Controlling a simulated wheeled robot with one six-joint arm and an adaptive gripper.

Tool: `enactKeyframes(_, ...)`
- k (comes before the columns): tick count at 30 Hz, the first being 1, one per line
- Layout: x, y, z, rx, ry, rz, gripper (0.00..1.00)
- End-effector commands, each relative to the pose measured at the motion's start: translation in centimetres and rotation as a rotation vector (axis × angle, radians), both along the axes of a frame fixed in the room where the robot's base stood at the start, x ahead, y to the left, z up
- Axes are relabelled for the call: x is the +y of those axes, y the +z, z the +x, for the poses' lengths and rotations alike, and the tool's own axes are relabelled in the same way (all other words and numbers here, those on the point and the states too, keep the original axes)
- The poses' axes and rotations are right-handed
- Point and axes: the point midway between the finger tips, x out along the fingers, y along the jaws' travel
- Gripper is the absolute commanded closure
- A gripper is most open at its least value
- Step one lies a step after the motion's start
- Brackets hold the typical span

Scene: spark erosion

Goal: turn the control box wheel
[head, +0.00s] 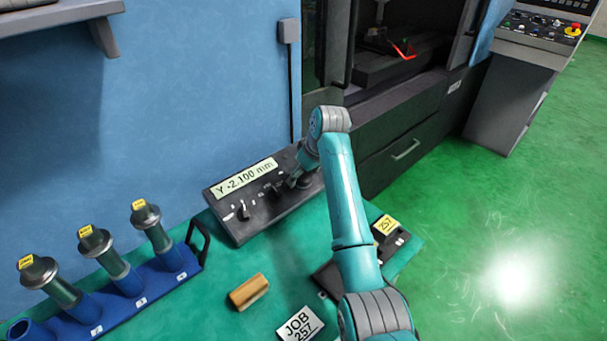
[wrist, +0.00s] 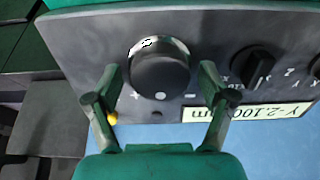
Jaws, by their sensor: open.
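The dark control box (head: 262,217) stands on the green bench in the head view, its display (head: 244,178) reading "Y -2.100 mm". In the wrist view its round black wheel (wrist: 160,75) has a white dot on its near side and a small light mark at its far edge. My gripper (wrist: 159,80) is open, with one finger on each side of the wheel and a visible gap at both sides. Whether the fingers reach down to its depth I cannot tell. In the head view my gripper (head: 299,179) is over the right part of the box and largely hides the wheel.
A smaller selector knob (wrist: 255,66) is right of the wheel in the wrist view. A blue rack (head: 150,291) with several tool holders stands at the left. A tan block (head: 249,291), a "JOB 257" card (head: 300,325) and a dark tray lie on the bench.

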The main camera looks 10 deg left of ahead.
Motion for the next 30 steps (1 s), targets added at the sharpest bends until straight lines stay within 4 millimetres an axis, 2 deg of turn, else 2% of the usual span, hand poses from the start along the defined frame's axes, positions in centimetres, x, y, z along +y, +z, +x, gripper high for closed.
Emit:
enactKeyframes(5,0.00,0.01,0.00,0.000,0.000,0.000,0.18)
enactKeyframes(12,-0.01,0.02,0.00,0.000,0.000,0.000,0.77)
enactKeyframes(23,-0.03,-0.10,-0.01,0.012,-0.036,0.008,0.77)
enactKeyframes(30,-0.06,-0.18,-0.01,0.054,-0.163,0.039,0.77)
